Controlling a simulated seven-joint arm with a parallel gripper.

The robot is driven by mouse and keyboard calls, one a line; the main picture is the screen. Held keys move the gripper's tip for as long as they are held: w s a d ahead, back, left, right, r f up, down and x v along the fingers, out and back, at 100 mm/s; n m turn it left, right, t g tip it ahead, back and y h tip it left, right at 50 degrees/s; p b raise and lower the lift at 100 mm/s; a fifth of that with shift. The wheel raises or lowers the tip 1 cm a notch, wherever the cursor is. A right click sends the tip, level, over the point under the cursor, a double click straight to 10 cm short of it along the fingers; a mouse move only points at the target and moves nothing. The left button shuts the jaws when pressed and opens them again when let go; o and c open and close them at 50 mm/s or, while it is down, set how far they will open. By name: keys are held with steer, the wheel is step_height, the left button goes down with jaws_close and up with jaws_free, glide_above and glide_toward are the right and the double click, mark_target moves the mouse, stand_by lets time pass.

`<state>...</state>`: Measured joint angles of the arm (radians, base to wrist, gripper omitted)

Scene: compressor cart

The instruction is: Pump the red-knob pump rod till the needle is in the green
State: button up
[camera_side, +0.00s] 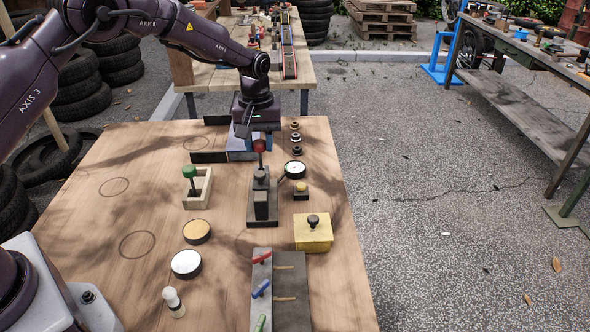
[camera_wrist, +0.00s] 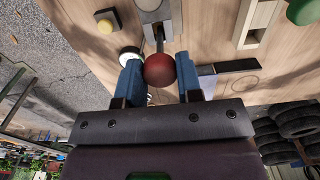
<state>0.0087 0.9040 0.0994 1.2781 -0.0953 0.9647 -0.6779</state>
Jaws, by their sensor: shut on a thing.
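The red knob (camera_side: 259,146) tops a rod standing up from a dark pump block (camera_side: 262,200) on the wooden table. In the wrist view the red knob (camera_wrist: 159,69) sits between the two blue fingers of my gripper (camera_wrist: 159,77), which is shut on it. The gripper also shows in the side view (camera_side: 258,140), behind the knob and level with it. A round white gauge (camera_side: 293,169) stands right of the pump. Its dial is too small to read the needle or a green zone. The gauge is partly hidden by a finger in the wrist view (camera_wrist: 130,54).
A green-knob rod (camera_side: 190,172) in a cream frame stands left of the pump. A small yellow button (camera_side: 301,188) and a yellow box with a black knob (camera_side: 313,236) are at right. A panel with coloured levers (camera_side: 290,310) lies in front. Table at left is mostly clear.

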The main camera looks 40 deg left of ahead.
mark_target(260, 154)
steer(key=shift+r, duration=0.45)
steer(key=shift+f, duration=0.15)
steer(key=shift+f, duration=1.9)
steer(key=o, duration=0.8)
steer(key=shift+r, duration=3.55)
